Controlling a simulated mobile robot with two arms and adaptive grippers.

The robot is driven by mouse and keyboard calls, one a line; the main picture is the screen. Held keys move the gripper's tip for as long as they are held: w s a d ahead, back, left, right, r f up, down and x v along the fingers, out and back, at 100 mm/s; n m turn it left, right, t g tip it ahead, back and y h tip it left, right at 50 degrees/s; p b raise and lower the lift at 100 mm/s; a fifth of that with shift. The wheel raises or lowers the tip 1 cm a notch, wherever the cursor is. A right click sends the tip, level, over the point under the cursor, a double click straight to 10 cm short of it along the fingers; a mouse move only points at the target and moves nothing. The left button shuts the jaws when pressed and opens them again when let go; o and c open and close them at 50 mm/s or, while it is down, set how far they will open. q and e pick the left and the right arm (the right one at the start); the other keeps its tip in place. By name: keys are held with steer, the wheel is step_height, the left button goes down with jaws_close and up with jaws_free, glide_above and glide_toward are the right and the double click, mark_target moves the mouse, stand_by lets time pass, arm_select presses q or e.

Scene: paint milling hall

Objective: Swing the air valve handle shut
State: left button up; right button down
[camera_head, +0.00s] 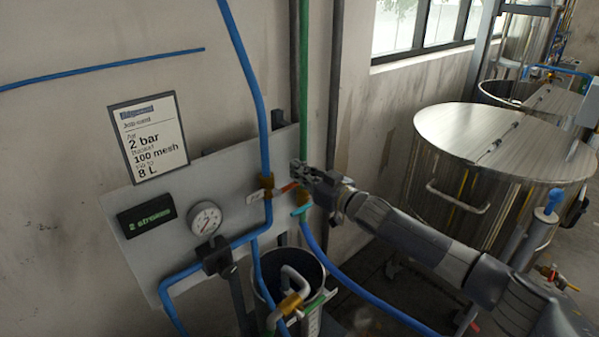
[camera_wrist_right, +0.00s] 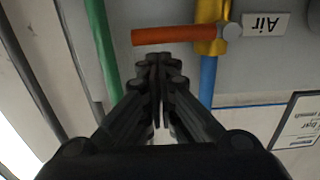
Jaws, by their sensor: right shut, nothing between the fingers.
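The air valve has a brass body (camera_head: 267,182) on the blue pipe, with an orange handle (camera_head: 289,187) pointing right, crosswise to the pipe. In the right wrist view the orange handle (camera_wrist_right: 165,34) runs left from the brass body (camera_wrist_right: 211,38), beside an upside-down "Air" label (camera_wrist_right: 265,24). My right gripper (camera_head: 298,172) is shut and empty, close to the handle's free end. In the wrist view its fingertips (camera_wrist_right: 157,62) appear just below the handle; I cannot tell whether they touch it. My left gripper is not in view.
A gauge (camera_head: 206,218) and a green display (camera_head: 147,220) sit on the grey panel (camera_head: 165,268). A green pipe (camera_head: 303,80) runs close behind my right gripper. A lower brass valve has a turquoise handle (camera_head: 301,211). A large steel vessel (camera_head: 480,150) stands at right.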

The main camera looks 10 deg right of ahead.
steer(key=shift+s, duration=0.1)
steer(key=p+v, duration=0.4)
steer(key=v, duration=0.5)
steer(key=shift+p, duration=0.35)
